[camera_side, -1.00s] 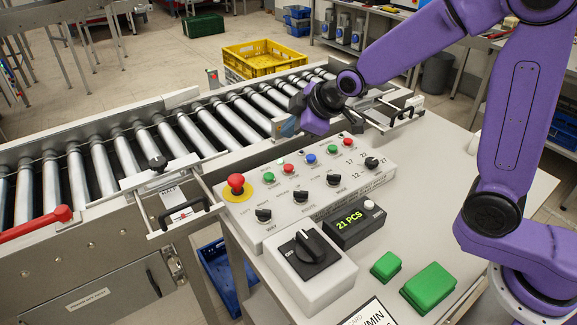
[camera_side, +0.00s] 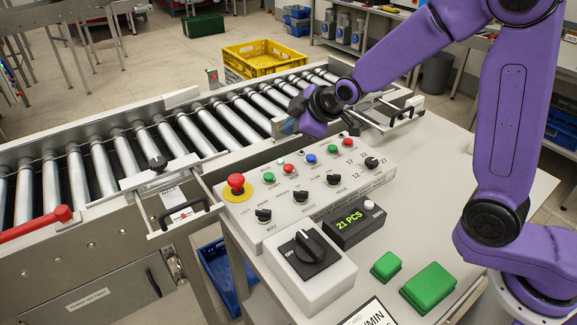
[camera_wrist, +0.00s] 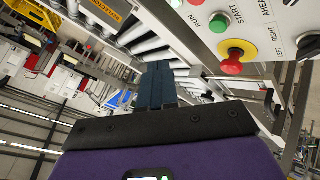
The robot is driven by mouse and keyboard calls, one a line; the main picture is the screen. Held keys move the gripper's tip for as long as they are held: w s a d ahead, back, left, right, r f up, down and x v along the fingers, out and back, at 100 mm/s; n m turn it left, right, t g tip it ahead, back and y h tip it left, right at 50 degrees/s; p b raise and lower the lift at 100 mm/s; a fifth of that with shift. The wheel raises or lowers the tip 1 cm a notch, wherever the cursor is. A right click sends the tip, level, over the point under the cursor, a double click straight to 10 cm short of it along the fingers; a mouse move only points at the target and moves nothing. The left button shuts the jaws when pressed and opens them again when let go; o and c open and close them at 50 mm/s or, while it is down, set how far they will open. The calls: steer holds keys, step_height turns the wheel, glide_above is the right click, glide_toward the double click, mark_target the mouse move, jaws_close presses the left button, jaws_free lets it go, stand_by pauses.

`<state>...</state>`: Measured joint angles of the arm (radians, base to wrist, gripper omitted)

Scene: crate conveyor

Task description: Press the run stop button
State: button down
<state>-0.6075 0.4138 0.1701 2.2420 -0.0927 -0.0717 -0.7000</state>
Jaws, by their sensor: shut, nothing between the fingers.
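The grey control panel (camera_side: 245,220) carries a row of push buttons. A red button (camera_side: 288,169) sits beside a green one (camera_side: 268,178) near the left end. Another red button (camera_side: 347,142) sits beside a green one (camera_side: 332,149) at the far right. The labels are too small to tell in the side view which is run stop. In the wrist view a green button (camera_wrist: 219,22) has RUN and START lettering near it, with a bit of red at the top edge. My gripper (camera_wrist: 158,72) is shut and empty, above the panel's back edge by the conveyor, apart from the buttons.
A red mushroom button (camera_side: 236,183) on a yellow disc stands at the panel's left end, also in the wrist view (camera_wrist: 231,66). Black knobs (camera_side: 304,203) line the front. The roller conveyor (camera_side: 185,130) runs behind. A display box (camera_side: 352,222) and green blocks (camera_side: 429,287) stand in front.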

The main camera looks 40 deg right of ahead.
mark_target(291, 168)
steer(key=shift+f, duration=3.8)
steer(key=shift+f, duration=0.15)
steer(key=shift+f, duration=0.3)
steer(key=shift+f, duration=0.45)
steer(key=shift+r, duration=0.9)
steer(key=shift+r, duration=0.1)
steer(key=shift+r, duration=2.4)
steer(key=shift+s, duration=0.1)
